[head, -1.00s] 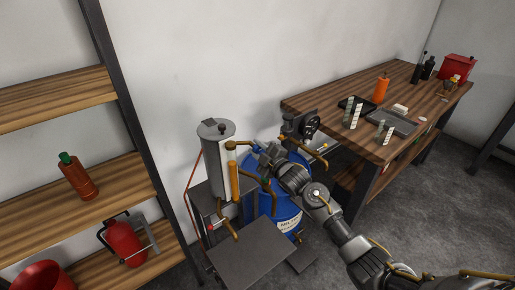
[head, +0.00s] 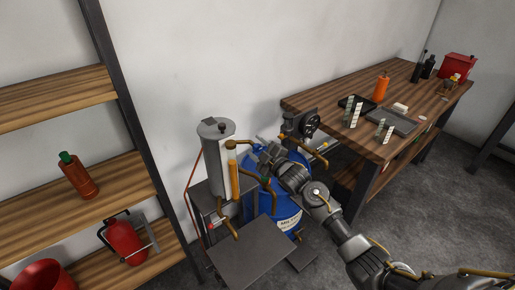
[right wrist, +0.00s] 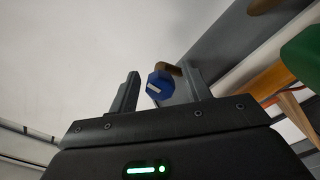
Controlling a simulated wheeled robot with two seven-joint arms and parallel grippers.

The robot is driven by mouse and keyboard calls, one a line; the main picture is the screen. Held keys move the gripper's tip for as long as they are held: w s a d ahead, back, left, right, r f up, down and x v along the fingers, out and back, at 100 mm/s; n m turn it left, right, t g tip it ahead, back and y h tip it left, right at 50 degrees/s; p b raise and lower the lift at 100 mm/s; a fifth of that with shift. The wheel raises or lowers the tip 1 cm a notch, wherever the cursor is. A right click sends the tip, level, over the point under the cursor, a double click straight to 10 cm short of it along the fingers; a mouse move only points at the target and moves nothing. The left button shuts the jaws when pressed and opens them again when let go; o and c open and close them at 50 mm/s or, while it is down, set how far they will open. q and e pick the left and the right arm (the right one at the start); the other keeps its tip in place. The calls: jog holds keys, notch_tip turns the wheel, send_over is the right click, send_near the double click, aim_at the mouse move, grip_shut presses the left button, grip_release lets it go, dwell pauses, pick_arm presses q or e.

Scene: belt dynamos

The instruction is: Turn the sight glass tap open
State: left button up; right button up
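A grey metal cylinder (head: 214,165) carries an upright amber sight glass (head: 234,182) with brass fittings at its top and bottom. In the right wrist view a blue tap knob (right wrist: 160,86) with a white bar sits on a brass elbow (right wrist: 172,68). My right gripper (right wrist: 160,72) is open, with the knob showing between its fingers; no contact can be made out. In the head view my right gripper (head: 262,156) is just right of the sight glass's upper end, and the knob is not clear there. My left gripper is not in view.
A blue drum (head: 287,211) stands behind my right arm. A dark low table (head: 250,254) is in front of the cylinder. A wooden bench (head: 430,112) with tools is at right, and a shelf (head: 100,198) at left.

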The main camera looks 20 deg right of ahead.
jog(key=shift+s+d+f, duration=0.1)
jog(key=shift+s+d, duration=0.1)
jog(key=shift+s, duration=0.25)
jog(key=b+v, duration=0.2)
jog(key=v, duration=0.8)
jog(key=shift+b, duration=0.35)
jog(key=shift+a, duration=0.1)
